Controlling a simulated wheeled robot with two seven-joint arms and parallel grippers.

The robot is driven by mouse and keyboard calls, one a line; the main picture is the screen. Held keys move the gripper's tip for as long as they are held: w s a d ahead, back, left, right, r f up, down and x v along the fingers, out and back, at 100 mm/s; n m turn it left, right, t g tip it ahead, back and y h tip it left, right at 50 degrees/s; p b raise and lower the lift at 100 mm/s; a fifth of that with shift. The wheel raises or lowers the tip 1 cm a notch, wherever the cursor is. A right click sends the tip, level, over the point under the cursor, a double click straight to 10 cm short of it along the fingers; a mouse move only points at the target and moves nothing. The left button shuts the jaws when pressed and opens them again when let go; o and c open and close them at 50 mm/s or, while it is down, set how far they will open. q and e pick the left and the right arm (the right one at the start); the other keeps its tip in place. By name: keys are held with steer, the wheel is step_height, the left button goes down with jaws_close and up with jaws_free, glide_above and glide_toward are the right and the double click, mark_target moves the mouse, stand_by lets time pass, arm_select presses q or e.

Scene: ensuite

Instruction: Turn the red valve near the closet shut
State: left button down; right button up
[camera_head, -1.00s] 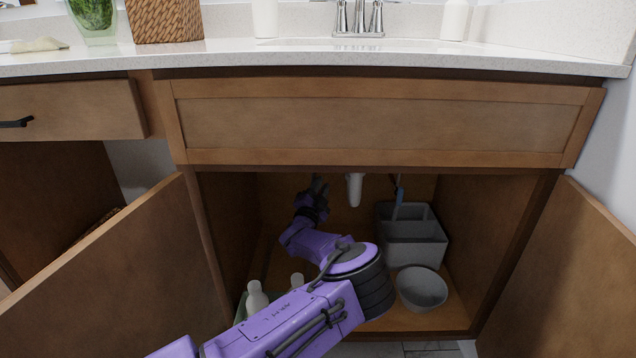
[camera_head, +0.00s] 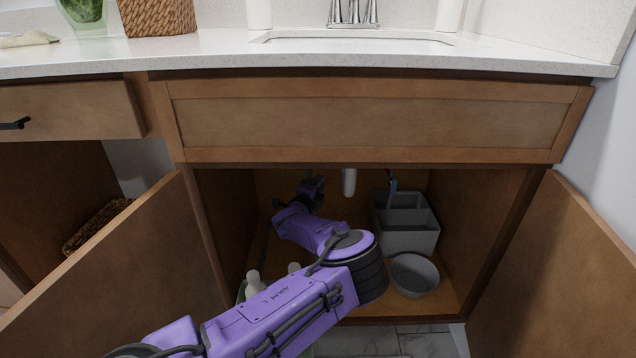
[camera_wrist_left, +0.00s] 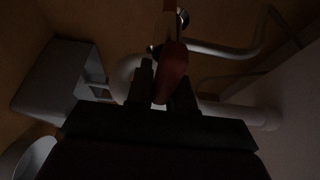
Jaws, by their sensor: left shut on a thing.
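The red valve (camera_wrist_left: 173,66) shows as a dark red handle in the left wrist view, beside a white pipe. My left gripper (camera_wrist_left: 165,86) is shut on it, with one dark finger on each side of the red part. In the head view my purple left arm reaches into the open under-sink cabinet, and the left gripper (camera_head: 316,184) is near the back, left of the white drain pipe (camera_head: 349,181). The valve cannot be made out in the head view. The wrist view is dark, so the valve's exact angle is hard to tell. My right gripper is not in view.
A grey caddy (camera_head: 408,240) and a grey bowl (camera_head: 414,275) stand right of my arm. Open doors (camera_head: 120,270) flank the cabinet on both sides. The drawer front (camera_head: 365,122) and sink counter are above my arm.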

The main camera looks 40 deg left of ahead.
arm_select(q)
steer(key=shift+f, duration=0.1)
stand_by(0.4)
steer(key=c, duration=1.1)
jaws_free()
steer(key=shift+s, duration=0.1)
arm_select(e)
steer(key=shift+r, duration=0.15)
arm_select(q)
steer(key=p+v, duration=0.4)
steer(key=v, duration=0.6)
steer(key=shift+s, duration=0.2)
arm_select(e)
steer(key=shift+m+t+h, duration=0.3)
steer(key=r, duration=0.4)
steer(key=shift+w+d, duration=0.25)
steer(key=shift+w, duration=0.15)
